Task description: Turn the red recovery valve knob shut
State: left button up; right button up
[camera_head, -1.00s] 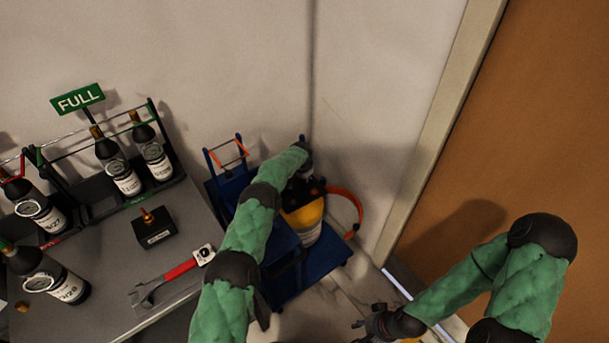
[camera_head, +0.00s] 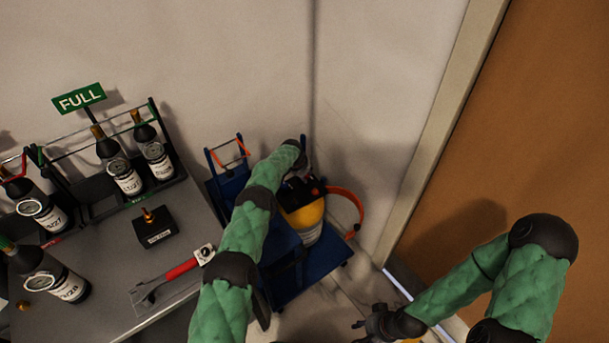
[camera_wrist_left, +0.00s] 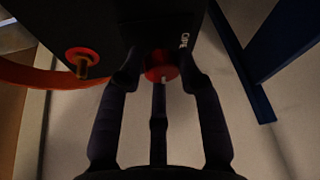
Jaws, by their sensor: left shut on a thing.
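The red knob (camera_wrist_left: 160,66) is on the face of a dark unit (camera_wrist_left: 120,30) in the left wrist view. My left gripper (camera_wrist_left: 160,80) is shut on the knob, its dark fingers around it and covering part of it. In the head view, my left gripper (camera_head: 303,160) is at the black top of a yellow cylinder (camera_head: 307,222), and the knob cannot be made out there. My right gripper (camera_head: 374,324) is low in the head view, apart from the cylinder. Its fingers are too small and dark to tell whether they are open.
The yellow cylinder stands on a blue trolley (camera_head: 308,285) by the wall. An orange hose (camera_head: 352,204) loops from its top, and a red-ringed brass fitting (camera_wrist_left: 82,62) is beside the knob. A grey bench (camera_head: 190,235) with bottles and a red-handled wrench (camera_head: 180,270) is at left.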

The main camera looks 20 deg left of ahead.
pick_arm(q)
jog(key=o, duration=1)
jog(key=shift+w+a+r, duration=0.1)
jog(key=shift+w+r, duration=0.15)
jog(key=shift+r, duration=0.05)
jog(key=shift+c, duration=0.2)
jog(key=shift+o, duration=0.6)
jog(key=shift+s+f, duration=0.1)
jog(key=shift+f, duration=0.05)
jog(key=v, duration=1.2)
